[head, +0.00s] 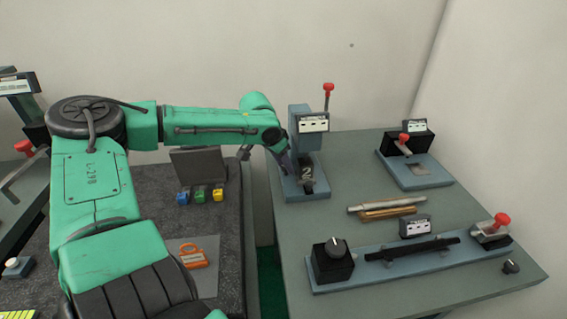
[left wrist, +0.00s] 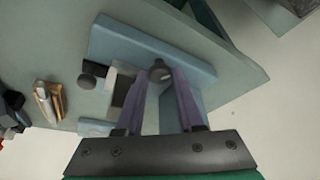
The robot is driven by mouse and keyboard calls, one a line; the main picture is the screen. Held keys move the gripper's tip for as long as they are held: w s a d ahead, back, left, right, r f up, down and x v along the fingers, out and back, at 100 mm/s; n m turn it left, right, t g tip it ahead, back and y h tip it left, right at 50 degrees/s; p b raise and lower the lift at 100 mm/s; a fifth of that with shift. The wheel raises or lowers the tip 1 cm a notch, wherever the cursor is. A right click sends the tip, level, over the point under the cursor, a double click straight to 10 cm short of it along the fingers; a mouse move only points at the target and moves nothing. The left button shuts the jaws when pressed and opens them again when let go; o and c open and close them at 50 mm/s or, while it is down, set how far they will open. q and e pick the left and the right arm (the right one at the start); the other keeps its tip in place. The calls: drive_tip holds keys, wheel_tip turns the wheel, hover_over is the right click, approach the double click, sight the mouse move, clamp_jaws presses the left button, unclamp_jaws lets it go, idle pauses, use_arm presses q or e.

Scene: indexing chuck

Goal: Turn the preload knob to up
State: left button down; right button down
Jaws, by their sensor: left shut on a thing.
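The indexing device has a blue-grey post and base (head: 294,193) at the back left of the right-hand table, with a dark drum marked "2" (head: 307,174). My left gripper (head: 283,160) reaches its left side. In the left wrist view, the purple fingers (left wrist: 162,75) are shut on a dark round knob (left wrist: 159,69) on the blue-grey device. I cannot read a label naming it the preload knob, nor see its pointer. A black knob with a white mark (head: 335,247) sits on a black box at the table's front, apart from the gripper. My right gripper is not in view.
A red-tipped lever (head: 328,92) rises behind the device's label. Brass-coloured rods (head: 387,209) lie mid-table. A long blue-grey fixture (head: 410,262) spans the front, and another fixture (head: 414,172) stands at the back right. A gap separates the dark left table (head: 225,230).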

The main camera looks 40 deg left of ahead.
use_arm(q)
drive_tip(key=shift+w+r+n, duration=0.1)
drive_tip(key=shift+n, duration=0.4)
drive_tip(key=shift+y, duration=0.3)
drive_tip(key=c, duration=0.5)
unclamp_jaws()
drive_tip(key=shift+r, duration=0.1)
drive_tip(key=b+v, duration=0.2)
drive_tip(key=v, duration=1.2)
drive_tip(key=shift+r, duration=0.15)
